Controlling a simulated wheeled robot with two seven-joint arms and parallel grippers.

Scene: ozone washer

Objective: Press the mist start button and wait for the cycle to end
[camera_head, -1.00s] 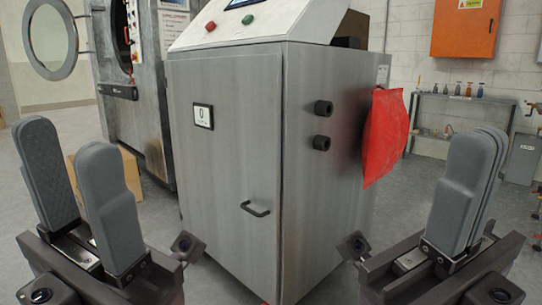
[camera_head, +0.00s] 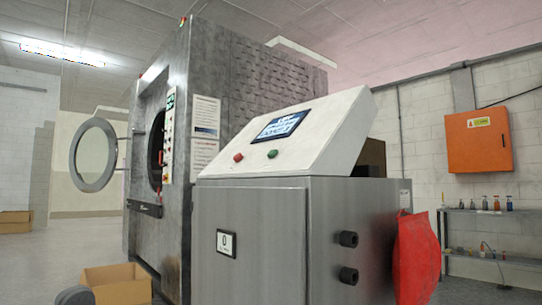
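The steel control cabinet (camera_head: 265,235) stands in the middle of the view with a sloped white console on top. The console carries a lit screen (camera_head: 283,124), a red button (camera_head: 238,157) and a green button (camera_head: 272,154). I cannot read which button is the mist start, and the screen text is too small to read. Only a grey fingertip of my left gripper (camera_head: 75,295) shows at the bottom left, well below and away from the buttons. My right gripper is out of view.
A large washer (camera_head: 245,80) stands behind the cabinet, its round door (camera_head: 94,155) swung open to the left. A cardboard box (camera_head: 118,284) sits on the floor before it. A red bag (camera_head: 416,255) hangs at the cabinet's right side. An orange box (camera_head: 479,140) is on the wall.

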